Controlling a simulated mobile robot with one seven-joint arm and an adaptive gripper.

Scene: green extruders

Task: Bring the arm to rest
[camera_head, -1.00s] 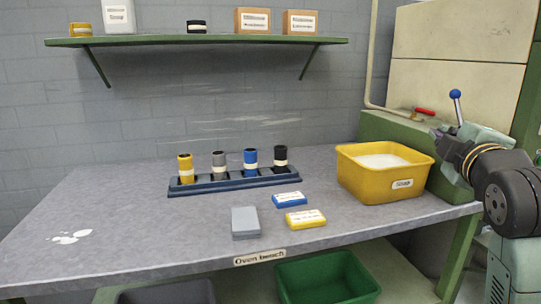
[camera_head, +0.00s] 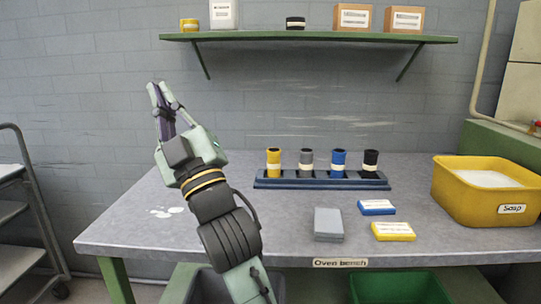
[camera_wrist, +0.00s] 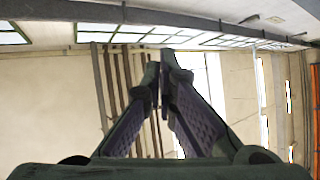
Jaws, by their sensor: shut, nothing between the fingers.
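My gripper (camera_head: 157,88) is raised above the left part of the oven bench (camera_head: 135,222) in the head view, its fingers pointing up. The fingers are shut with nothing between them. In the wrist view my gripper (camera_wrist: 166,58) shows its fingertips close together, with wall, pipes and windows behind. My arm rises from the bottom of the head view, in front of the bench's left side.
A blue rack (camera_head: 320,181) holds yellow, grey, blue and black rolls. Grey (camera_head: 328,223), blue (camera_head: 377,207) and yellow (camera_head: 393,231) blocks lie in front. A yellow soap tub (camera_head: 470,203) stands right. A shelf (camera_head: 310,39) hangs above; a trolley (camera_head: 30,210) stands left.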

